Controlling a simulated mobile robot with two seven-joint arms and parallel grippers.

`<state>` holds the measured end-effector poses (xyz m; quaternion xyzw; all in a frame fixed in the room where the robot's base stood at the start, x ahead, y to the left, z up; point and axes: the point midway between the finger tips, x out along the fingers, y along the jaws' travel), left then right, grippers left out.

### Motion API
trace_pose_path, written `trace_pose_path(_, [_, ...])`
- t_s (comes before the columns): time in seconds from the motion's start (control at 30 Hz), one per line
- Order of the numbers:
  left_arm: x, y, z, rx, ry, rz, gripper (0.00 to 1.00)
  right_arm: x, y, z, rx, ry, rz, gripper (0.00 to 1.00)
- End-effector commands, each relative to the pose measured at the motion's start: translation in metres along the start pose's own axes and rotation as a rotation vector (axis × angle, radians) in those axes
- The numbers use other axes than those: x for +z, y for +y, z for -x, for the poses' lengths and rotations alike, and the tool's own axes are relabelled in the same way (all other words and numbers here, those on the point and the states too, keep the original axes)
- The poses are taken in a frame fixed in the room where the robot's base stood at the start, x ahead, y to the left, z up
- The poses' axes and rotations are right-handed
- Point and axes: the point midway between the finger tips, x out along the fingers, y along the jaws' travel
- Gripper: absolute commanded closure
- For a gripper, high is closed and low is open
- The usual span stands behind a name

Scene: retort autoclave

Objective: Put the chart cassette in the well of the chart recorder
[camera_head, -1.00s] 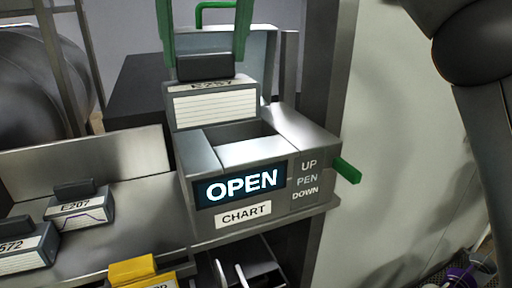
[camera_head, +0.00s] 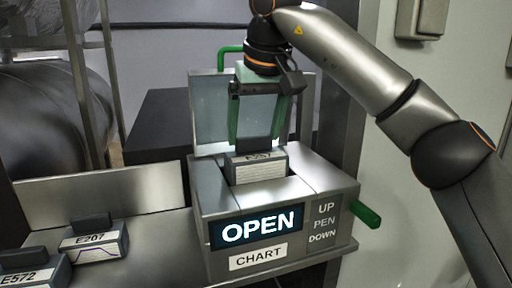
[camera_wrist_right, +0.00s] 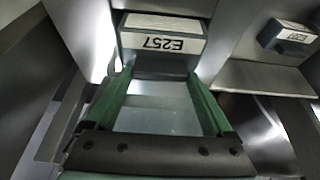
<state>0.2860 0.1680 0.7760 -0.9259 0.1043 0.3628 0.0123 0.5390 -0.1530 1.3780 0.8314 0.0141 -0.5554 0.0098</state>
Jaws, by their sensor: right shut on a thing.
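The chart recorder (camera_head: 211,195) is a grey box with a lit OPEN display, a CHART label and a raised clear lid behind its well. The chart cassette (camera_head: 257,168), marked E257, is upright and partly down in the well, with its lower part hidden by the well's front. My right gripper (camera_head: 256,143) comes down from above with its green fingers shut on the cassette's dark top grip. The right wrist view shows the cassette (camera_wrist_right: 162,38) held at the fingertips. My left gripper is in no view.
Two other cassettes, E207 (camera_head: 95,243) and E572 (camera_head: 35,272), stand on the steel shelf at the left. A green pen lever (camera_head: 366,214) sticks out on the recorder's right. The raised lid (camera_head: 215,110) stands close behind my fingers.

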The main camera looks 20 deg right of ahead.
Motion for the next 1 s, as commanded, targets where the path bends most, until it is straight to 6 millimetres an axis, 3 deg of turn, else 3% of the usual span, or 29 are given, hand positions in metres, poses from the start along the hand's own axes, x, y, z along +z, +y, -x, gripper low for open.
trace_pose_path(0.3, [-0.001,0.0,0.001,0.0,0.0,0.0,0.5,0.009,0.004,-0.035,0.0,-0.001,-0.001,1.0])
trace_pose_path(0.7, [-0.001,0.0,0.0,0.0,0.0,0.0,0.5,0.011,0.004,-0.04,-0.001,0.0,-0.002,1.0])
trace_pose_path(0.73, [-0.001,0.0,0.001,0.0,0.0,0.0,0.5,0.011,0.004,-0.04,0.0,-0.001,-0.002,0.11])
trace_pose_path(0.83, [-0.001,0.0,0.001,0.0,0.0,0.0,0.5,0.011,0.004,-0.04,0.0,-0.001,-0.002,0.0])
trace_pose_path(1.0, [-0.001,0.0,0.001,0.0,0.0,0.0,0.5,0.011,0.004,-0.04,0.0,-0.001,-0.002,0.0])
